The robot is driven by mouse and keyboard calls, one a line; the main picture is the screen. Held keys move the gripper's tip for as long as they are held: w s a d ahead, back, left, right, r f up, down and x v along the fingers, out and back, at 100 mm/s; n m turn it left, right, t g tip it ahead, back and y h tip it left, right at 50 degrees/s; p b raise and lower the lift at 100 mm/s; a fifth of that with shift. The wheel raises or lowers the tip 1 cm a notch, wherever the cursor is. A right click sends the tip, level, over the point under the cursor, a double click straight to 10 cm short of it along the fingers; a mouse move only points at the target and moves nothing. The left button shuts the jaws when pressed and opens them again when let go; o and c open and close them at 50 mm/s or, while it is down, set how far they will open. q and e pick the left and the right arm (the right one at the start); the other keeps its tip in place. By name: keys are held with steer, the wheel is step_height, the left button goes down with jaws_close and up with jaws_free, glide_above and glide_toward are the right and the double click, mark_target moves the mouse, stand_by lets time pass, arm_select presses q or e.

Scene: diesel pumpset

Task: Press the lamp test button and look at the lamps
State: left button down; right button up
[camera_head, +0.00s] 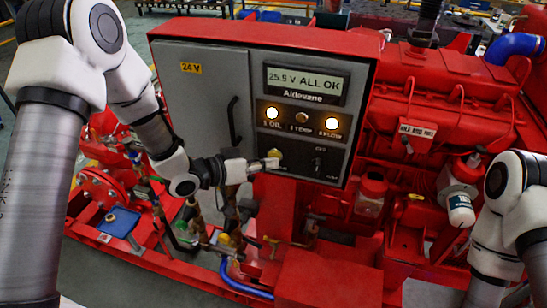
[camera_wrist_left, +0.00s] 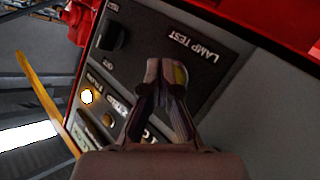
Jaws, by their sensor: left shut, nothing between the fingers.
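The red control box (camera_head: 363,60) has a grey panel with a display (camera_head: 306,81) reading "25.5 V ALL OK". Below it, the left lamp (camera_head: 272,113) and right lamp (camera_head: 332,123) glow bright white; the middle lamp (camera_head: 302,118) is dull amber. The yellow lamp test button (camera_head: 275,153) is at the panel's lower left. My left gripper (camera_head: 272,163) is shut and empty, its tips at the button. I cannot tell whether the button is pressed in.
A black selector switch (camera_head: 318,161) sits right of the button. A grey door with a handle (camera_head: 233,121) is on the left of the box. My right arm is at the right edge.

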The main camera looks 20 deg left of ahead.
arm_select(q)
steer(key=shift+s, duration=0.75)
steer(key=s, duration=0.5)
steer(key=shift+a, duration=0.1)
stand_by(0.6)
steer(key=s+f+n+g+y+b, duration=0.1)
steer(key=s+f+g+y+b, duration=0.15)
steer(key=s+f, duration=0.65)
steer(key=s+f+n+g+y+b, duration=0.1)
steer(key=s+f+g+y, duration=0.15)
steer(key=f, duration=1.15)
steer(key=s+a+f+n+g+y, duration=0.1)
steer(key=s+a+f+g+y, duration=0.1)
steer(key=s+a+f, duration=0.2)
steer(key=s+a+f+n+g+y, duration=0.1)
steer(key=s+a+f+g+y, duration=0.2)
steer(key=s, duration=0.6)
steer(key=shift+s+a+f+g, duration=0.3)
steer(key=shift+a+f, duration=0.1)
steer(key=shift+a, duration=0.65)
